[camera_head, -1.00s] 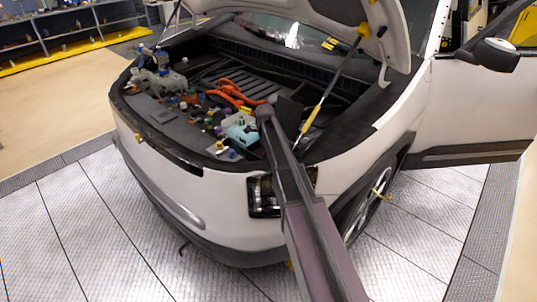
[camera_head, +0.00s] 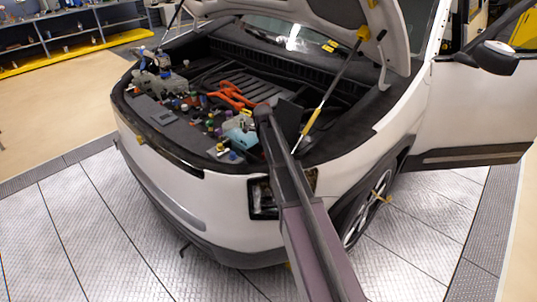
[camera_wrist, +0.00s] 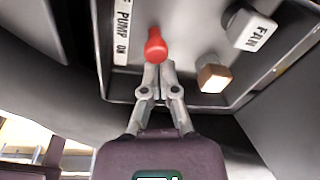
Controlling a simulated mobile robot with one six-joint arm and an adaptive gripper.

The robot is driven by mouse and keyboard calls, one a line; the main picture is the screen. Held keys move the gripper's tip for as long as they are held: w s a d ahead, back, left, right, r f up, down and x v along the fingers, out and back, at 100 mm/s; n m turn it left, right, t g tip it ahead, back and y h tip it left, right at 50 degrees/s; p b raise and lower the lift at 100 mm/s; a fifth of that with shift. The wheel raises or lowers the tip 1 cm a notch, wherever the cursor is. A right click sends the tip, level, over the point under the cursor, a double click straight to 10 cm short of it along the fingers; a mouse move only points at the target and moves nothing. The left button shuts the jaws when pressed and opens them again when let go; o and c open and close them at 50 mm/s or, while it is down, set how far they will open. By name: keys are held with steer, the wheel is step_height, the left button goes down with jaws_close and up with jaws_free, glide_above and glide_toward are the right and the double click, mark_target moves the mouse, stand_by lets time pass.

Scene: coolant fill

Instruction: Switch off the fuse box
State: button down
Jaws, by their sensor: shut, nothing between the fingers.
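In the wrist view a grey, box-like panel (camera_wrist: 185,88) has a red-tipped lever (camera_wrist: 155,45) beside a white label reading "PUMP ON" (camera_wrist: 122,30). A "FAN" label (camera_wrist: 252,30) and a square, brownish-orange-faced knob or button (camera_wrist: 212,76) are to the right. My gripper (camera_wrist: 157,68) is shut, with its fingertips just below the red lever tip in the picture. They look close to it, but I cannot tell whether they touch. In the head view my arm reaches over the car's front right corner, and the gripper is hidden there.
The white car (camera_head: 215,205) has its hood raised over an engine bay with orange cables (camera_head: 232,92) and many coloured caps. A hood strut (camera_head: 325,100) stands right of my arm. The open car door (camera_head: 470,100) is farther right. Floor at the left is clear.

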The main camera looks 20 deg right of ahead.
steer(key=shift+w+a+r, duration=0.15)
steer(key=shift+w+a, duration=0.1)
steer(key=shift+w, duration=0.15)
steer(key=shift+r+p, duration=0.2)
steer(key=shift+p, duration=0.1)
steer(key=shift+r+p, duration=0.6)
steer(key=shift+w+a+r+p, duration=0.2)
steer(key=shift+w+r+p, duration=0.1)
steer(key=shift+r+p, duration=0.15)
steer(key=shift+w+a+r+p, duration=0.2)
steer(key=shift+w+r+p, duration=0.05)
steer(key=shift+r+p, duration=0.2)
steer(key=w+a+r+p, duration=0.3)
steer(key=w+r+p, duration=0.1)
steer(key=r+p, duration=0.1)
steer(key=shift+a+r, duration=0.25)
steer(key=shift+a, duration=0.05)
